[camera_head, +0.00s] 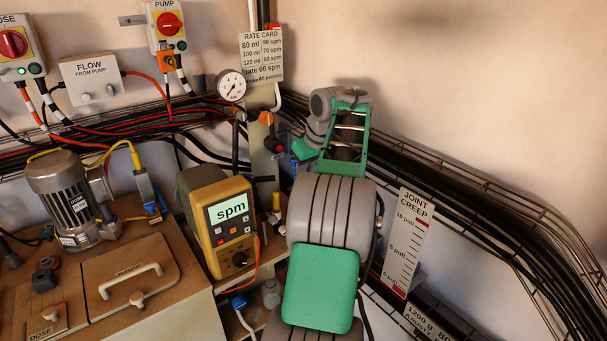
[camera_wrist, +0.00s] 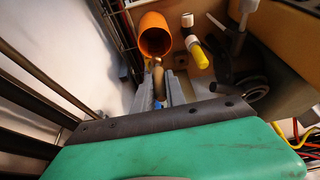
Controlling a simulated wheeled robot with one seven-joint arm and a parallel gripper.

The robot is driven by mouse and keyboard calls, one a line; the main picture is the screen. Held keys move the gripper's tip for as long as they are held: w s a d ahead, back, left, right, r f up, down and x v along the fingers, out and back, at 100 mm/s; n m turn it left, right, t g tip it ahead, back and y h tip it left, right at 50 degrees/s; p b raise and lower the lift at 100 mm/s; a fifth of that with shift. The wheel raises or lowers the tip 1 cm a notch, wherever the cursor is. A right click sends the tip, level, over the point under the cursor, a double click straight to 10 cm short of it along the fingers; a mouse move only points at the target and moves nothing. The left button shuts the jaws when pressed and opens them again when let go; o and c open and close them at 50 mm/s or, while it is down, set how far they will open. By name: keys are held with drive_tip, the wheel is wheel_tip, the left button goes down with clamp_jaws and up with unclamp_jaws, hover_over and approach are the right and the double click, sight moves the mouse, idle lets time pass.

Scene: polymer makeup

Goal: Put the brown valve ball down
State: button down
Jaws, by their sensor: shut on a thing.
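In the wrist view, my gripper (camera_wrist: 166,88) is shut on a small rounded brown thing, which I take for the brown valve ball (camera_wrist: 158,80). It sits between the two grey fingers, partly covered by them. An orange cup-like piece (camera_wrist: 154,36) with an open mouth lies just beyond the fingertips. I cannot tell whether the ball touches it. In the head view, my own grey and green arm fills the middle, and I cannot make out the fingers or the ball there.
A yellow and white piece (camera_wrist: 194,45) stands right of the orange piece. Left of my arm are a yellow spm meter (camera_head: 220,222) and a motor (camera_head: 72,200) on a wooden bench (camera_head: 190,300). A wire cable tray (camera_head: 480,185) and a joint creep sign (camera_head: 405,240) are at right.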

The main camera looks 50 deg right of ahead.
wheel_tip(320, 180, down, 7)
drive_tip(key=b, duration=0.6)
drive_tip(key=shift+r, duration=0.15)
drive_tip(key=shift+r, duration=0.1)
drive_tip(key=c, duration=1.3)
unclamp_jaws()
wheel_tip(320, 180, up, 7)
drive_tip(key=p, duration=0.8)
drive_tip(key=shift+r, duration=0.15)
drive_tip(key=shift+f, duration=0.2)
